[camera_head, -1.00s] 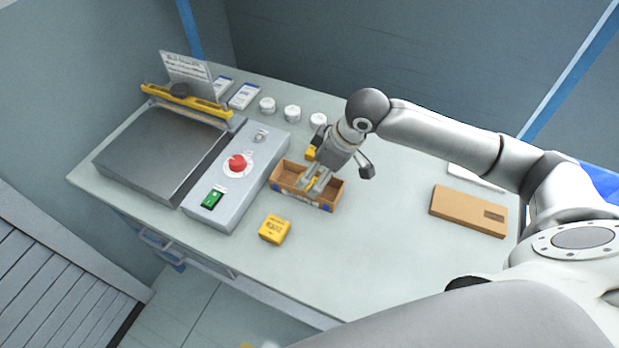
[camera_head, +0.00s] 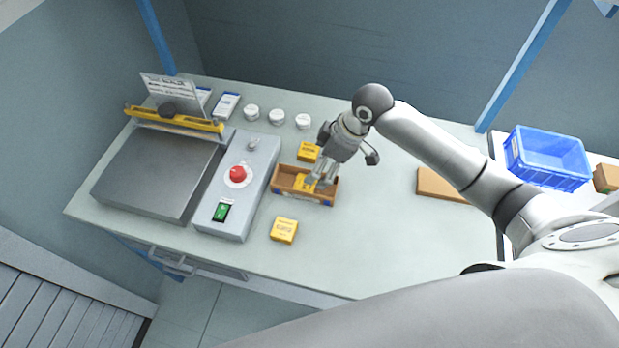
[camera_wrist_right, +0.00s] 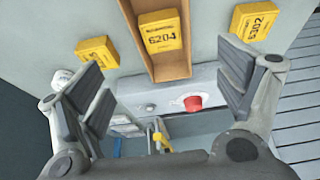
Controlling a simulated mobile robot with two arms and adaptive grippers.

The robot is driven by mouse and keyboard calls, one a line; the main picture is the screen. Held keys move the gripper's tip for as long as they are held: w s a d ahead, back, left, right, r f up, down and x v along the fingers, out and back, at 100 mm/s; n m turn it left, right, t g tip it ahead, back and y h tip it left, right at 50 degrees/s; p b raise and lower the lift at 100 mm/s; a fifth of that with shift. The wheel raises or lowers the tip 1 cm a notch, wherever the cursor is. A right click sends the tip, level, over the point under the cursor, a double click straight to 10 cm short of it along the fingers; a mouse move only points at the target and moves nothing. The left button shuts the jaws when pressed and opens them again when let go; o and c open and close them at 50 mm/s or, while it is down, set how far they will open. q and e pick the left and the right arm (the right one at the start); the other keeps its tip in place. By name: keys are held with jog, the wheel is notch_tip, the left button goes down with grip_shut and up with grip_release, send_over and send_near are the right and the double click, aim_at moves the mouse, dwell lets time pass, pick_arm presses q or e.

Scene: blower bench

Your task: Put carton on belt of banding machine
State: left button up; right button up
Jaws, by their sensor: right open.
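An open, long brown carton (camera_head: 325,197) lies on the bench to the right of the grey machine. A yellow box (camera_head: 303,184) lies inside it; in the right wrist view the box (camera_wrist_right: 161,31) is marked 6204. My right gripper (camera_head: 319,180) is over the carton, its fingers spread and empty. In the right wrist view, the open fingers (camera_wrist_right: 165,85) stand apart with the carton (camera_wrist_right: 172,73) ahead, between and beyond them. I cannot make out a banding machine or its belt for certain. My left gripper is not in view.
Yellow boxes stand behind (camera_head: 308,151) and in front (camera_head: 284,230) of the carton. The grey machine (camera_head: 155,175) has a control panel with a red button (camera_head: 238,174). A flat brown box (camera_head: 437,184) lies right; a blue crate (camera_head: 547,158) stands beyond.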

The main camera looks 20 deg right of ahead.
jog(key=x, duration=0.4)
jog(key=shift+d+f, duration=0.3)
jog(key=shift+f, duration=0.15)
jog(key=shift+a+f, duration=0.15)
jog(key=shift+f, duration=0.05)
jog(key=shift+a+f+p, duration=0.2)
jog(key=shift+a+p, duration=0.05)
jog(key=shift+p, duration=0.15)
jog(key=x, duration=0.1)
jog(key=p+x, duration=0.1)
jog(key=x, duration=0.1)
jog(key=shift+a, duration=0.4)
jog(key=shift+w+a+f, duration=0.15)
jog(key=shift+a+f, duration=0.05)
jog(key=shift+f, duration=0.5)
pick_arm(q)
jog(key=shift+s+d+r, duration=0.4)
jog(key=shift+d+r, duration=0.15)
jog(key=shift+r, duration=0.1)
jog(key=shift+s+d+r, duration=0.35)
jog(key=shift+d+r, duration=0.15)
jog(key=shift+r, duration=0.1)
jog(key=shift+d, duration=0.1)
